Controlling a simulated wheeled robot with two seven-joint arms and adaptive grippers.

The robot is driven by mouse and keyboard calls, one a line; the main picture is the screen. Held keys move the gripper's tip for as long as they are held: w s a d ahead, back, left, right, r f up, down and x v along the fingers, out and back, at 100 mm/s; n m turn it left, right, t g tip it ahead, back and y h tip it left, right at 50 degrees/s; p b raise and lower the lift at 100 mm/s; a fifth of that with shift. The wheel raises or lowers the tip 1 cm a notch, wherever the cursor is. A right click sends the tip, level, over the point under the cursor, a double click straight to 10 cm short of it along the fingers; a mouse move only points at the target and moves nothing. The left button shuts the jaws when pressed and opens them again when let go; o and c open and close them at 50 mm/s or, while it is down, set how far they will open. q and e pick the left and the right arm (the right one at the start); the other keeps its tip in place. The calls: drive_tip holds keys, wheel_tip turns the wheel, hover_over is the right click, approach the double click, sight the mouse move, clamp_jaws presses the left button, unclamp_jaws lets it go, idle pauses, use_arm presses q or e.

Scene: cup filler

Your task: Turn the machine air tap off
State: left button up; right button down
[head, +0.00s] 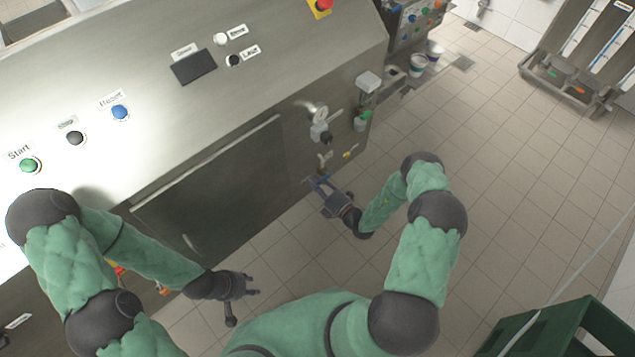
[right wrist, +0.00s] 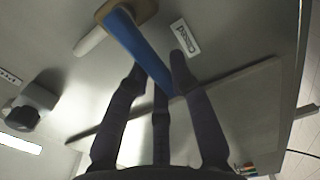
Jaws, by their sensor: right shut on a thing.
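The machine air tap has a long blue lever (right wrist: 135,42) on a tan fitting in the right wrist view. The lever slants down between the fingers of my right gripper (right wrist: 160,78), which is shut on it. In the head view, my right gripper (head: 320,182) is at the machine's lower front, just below a brass-coloured fitting (head: 324,158).
The steel machine (head: 290,60) fills the upper left, with start, stop and reset buttons on its panel. A gauge and regulator (head: 318,122) sit above the tap. Cups (head: 418,64) stand beyond its right end. A green crate (head: 545,325) is at lower right.

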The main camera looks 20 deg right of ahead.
drive_tip(key=shift+a+f+n, duration=0.1)
drive_tip(key=shift+f+n, duration=0.1)
drive_tip(key=shift+n, duration=0.1)
drive_tip(key=c, duration=1.3)
unclamp_jaws()
drive_tip(key=shift+c, duration=0.2)
drive_tip(key=v, duration=1.2)
drive_tip(key=shift+r, duration=0.1)
